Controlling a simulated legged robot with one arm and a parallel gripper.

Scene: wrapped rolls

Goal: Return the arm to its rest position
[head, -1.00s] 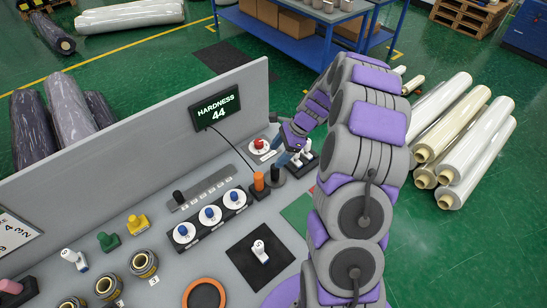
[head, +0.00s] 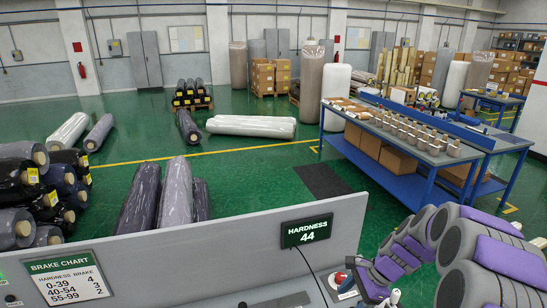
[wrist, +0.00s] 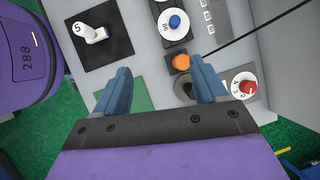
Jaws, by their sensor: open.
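My gripper (wrist: 161,82) is open in the wrist view, with two blue fingers spread wide and nothing between them. It hangs over the control panel (wrist: 150,60). An orange knob (wrist: 181,62) shows just beyond the right finger, and a green square (wrist: 122,97) shows beside the left finger. In the head view my purple and grey arm bends in from the lower right corner. Its end is low in the picture, near a red knob (head: 340,277); the fingers are not clear there.
The wrist view shows a white lever on a black plate (wrist: 92,32), a blue knob (wrist: 174,22) and a red knob (wrist: 245,86). In the head view a grey panel wall carries the hardness display reading 44 (head: 306,231). A blue table (head: 400,180) stands behind.

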